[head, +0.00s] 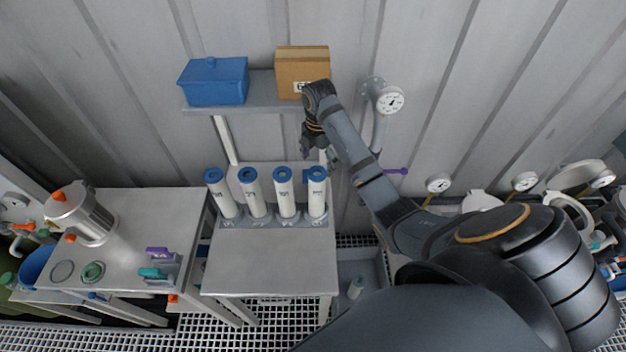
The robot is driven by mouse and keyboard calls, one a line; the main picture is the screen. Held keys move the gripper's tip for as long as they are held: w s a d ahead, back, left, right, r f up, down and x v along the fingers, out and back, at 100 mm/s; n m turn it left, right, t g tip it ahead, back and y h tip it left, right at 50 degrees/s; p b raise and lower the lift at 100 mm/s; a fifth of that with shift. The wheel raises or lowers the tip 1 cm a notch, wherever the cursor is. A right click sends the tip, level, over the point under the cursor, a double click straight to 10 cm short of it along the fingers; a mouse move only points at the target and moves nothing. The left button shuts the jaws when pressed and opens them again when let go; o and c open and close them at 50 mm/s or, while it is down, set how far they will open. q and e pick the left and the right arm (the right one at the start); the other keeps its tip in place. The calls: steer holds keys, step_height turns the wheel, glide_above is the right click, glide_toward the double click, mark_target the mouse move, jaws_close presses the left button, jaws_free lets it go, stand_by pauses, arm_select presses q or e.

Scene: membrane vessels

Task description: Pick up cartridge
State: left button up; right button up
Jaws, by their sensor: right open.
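Several white cartridges with blue caps stand upright in a row in a grey rack (270,222) on the middle table. From left to right they are the first cartridge (227,202), the second cartridge (256,200), the third cartridge (286,199) and the rightmost cartridge (317,199). My right gripper (314,150) is open, apart from and above the rightmost cartridge's cap, near the wall. Its fingers are small and dark here, and nothing shows between them. My left gripper is out of view.
A wall shelf (268,106) behind my right gripper holds a blue box (214,82) and a cardboard box (301,68). A gauge (391,100) on a pipe is to its right. The left table (130,210) holds a metal vessel (82,215). The middle table's front (270,268) is clear.

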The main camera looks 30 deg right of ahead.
mark_target(317, 172)
steer(key=shift+w+f+b, duration=0.2)
steer(key=shift+f+b, duration=0.5)
steer(key=shift+f, duration=0.25)
step_height(317, 172, down, 3)
steer(key=b, duration=0.3)
steer(key=shift+f+b, duration=0.5)
steer(key=shift+b, duration=0.05)
steer(key=f+b, duration=0.3)
steer(key=shift+s+f, duration=0.2)
steer(key=shift+f+p, duration=0.7)
steer(key=shift+p, duration=0.1)
steer(key=shift+w+f, duration=0.1)
steer(key=c, duration=1.6)
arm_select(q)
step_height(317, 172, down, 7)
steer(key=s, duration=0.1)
arm_select(e)
jaws_close()
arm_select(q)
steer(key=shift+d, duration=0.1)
arm_select(e)
steer(key=shift+r, duration=0.2)
